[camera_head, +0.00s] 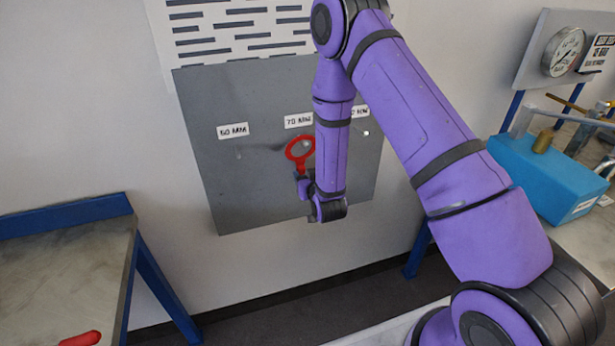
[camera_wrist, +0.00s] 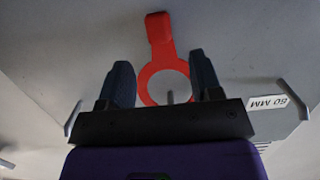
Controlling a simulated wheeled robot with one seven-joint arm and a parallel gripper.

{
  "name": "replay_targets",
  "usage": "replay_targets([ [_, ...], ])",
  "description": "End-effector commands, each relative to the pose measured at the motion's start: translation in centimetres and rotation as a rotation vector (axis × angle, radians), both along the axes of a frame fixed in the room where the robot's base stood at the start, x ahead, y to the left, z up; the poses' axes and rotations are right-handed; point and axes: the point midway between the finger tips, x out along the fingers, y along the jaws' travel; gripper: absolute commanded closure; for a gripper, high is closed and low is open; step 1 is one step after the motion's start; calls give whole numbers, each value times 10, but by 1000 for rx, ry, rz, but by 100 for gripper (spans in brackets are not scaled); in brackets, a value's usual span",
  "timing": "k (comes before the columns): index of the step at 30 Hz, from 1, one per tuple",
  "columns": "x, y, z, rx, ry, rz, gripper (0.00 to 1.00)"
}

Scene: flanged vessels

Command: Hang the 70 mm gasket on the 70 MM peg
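The red gasket (camera_head: 290,151), a ring with a tab (camera_head: 303,169), is at the grey board below the 70 MM label (camera_head: 298,120), tab downward. In the wrist view the gasket (camera_wrist: 160,35) appears upside down. A peg (camera_wrist: 170,97) shows through its hole, so the ring is around the 70 MM peg; whether it rests on the peg I cannot tell. My gripper (camera_head: 304,187) is just below the ring, near the tab.
The grey board (camera_head: 240,190) also carries the 60 MM label (camera_head: 233,131) at left and a partly hidden label (camera_head: 360,111) at right. A blue-edged bench (camera_head: 60,270) is at left with a red object (camera_head: 80,339). A blue box (camera_head: 550,180) stands at right.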

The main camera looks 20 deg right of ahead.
Motion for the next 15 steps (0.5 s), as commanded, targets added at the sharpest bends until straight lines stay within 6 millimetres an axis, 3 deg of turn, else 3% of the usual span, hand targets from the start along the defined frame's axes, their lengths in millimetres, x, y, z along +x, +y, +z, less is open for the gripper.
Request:
replay_targets([
  [8, -6, 0, 1, 0, 1, 0, 41],
  [15, -43, 0, 8, 0, 4, 0, 41],
])
